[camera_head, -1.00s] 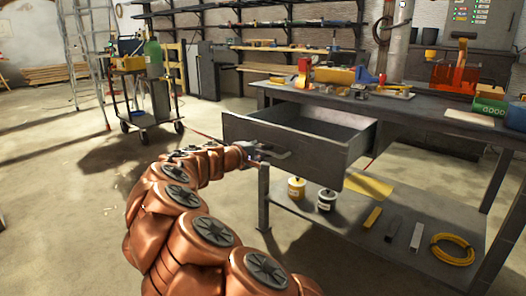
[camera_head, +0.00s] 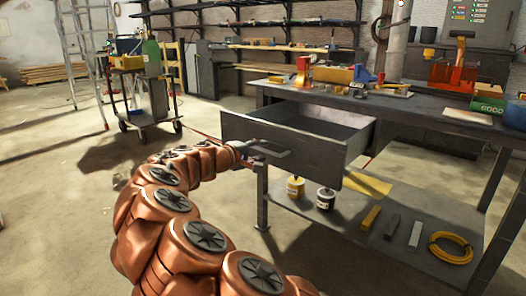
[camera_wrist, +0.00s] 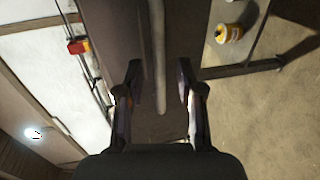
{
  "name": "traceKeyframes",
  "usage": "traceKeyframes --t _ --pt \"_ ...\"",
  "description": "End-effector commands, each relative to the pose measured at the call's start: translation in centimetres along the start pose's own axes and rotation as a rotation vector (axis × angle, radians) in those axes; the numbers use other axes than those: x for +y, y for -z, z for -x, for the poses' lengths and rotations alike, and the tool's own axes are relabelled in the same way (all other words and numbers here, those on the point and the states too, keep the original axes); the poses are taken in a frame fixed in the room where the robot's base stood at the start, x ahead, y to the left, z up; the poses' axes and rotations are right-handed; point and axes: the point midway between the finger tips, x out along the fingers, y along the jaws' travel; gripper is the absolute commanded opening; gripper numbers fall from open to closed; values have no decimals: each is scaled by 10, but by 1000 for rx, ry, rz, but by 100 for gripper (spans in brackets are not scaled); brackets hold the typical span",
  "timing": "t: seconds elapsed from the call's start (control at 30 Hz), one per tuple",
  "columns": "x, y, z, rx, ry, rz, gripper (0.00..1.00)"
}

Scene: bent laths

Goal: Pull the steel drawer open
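The grey steel drawer (camera_head: 295,148) stands pulled out from under the workbench, its empty inside showing from above. Its bar handle (camera_head: 268,146) is on the front panel. My gripper (camera_head: 248,152) is at the left end of this handle in the head view; its fingers are small there. In the wrist view, my gripper (camera_wrist: 160,100) has its two fingers apart. The handle bar (camera_wrist: 158,55) runs between them with a gap on each side, in front of the dark drawer front (camera_wrist: 125,30).
The workbench (camera_head: 425,108) carries tools, a red vise and boxes on top. Its lower shelf (camera_head: 340,230) holds two cans, bars and a yellow cable coil (camera_head: 451,248). A cart (camera_head: 145,100) with a green cylinder stands at the back left.

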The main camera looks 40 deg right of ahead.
Motion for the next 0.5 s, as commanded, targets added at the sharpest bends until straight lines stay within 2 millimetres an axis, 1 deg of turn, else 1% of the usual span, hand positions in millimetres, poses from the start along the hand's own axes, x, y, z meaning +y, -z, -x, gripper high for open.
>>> traceKeyframes --t 0.03,0.3,0.5 --pt "1 1 9 3 -1 -1 37" --pt "1 2 56 6 -1 -2 37" --pt "1 1 84 2 -1 -1 37"
